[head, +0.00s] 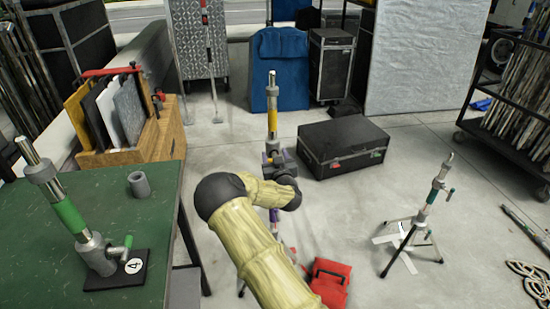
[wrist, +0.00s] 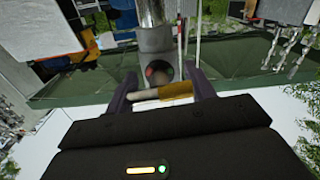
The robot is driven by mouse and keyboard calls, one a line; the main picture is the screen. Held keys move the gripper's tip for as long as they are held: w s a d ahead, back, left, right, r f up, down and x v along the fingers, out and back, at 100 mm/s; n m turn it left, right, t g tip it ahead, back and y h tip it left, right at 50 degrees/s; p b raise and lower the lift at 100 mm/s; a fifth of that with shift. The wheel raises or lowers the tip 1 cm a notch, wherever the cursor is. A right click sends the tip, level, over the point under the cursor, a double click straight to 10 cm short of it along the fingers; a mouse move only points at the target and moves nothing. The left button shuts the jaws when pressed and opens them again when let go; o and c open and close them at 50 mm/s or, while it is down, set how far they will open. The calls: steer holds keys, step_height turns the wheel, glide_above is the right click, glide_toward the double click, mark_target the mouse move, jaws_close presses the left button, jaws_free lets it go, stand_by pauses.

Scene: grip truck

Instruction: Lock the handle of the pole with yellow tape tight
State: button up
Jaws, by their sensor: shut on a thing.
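The pole with yellow tape (head: 272,121) stands upright in the middle of the head view, with a bare metal top. My gripper (head: 277,160) is at its collar, just below the tape, and hides much of that part. In the wrist view the grey collar (wrist: 158,62) with a dark round opening lies beyond my fingers. The handle (wrist: 177,90), with a yellow grip, lies crosswise between the two purple fingers of my gripper (wrist: 160,91). My gripper is shut on the handle. How tight the handle is cannot be told.
A green table (head: 125,210) at left bears a green-taped pole (head: 68,215) on a base marked 4 and a grey ring (head: 139,184). A black case (head: 343,148) lies behind right.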

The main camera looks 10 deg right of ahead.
steer(key=shift+n, duration=0.4)
steer(key=o, duration=1)
steer(key=s, duration=1.7)
steer(key=shift+s+d, duration=0.1)
steer(key=shift+s, duration=0.1)
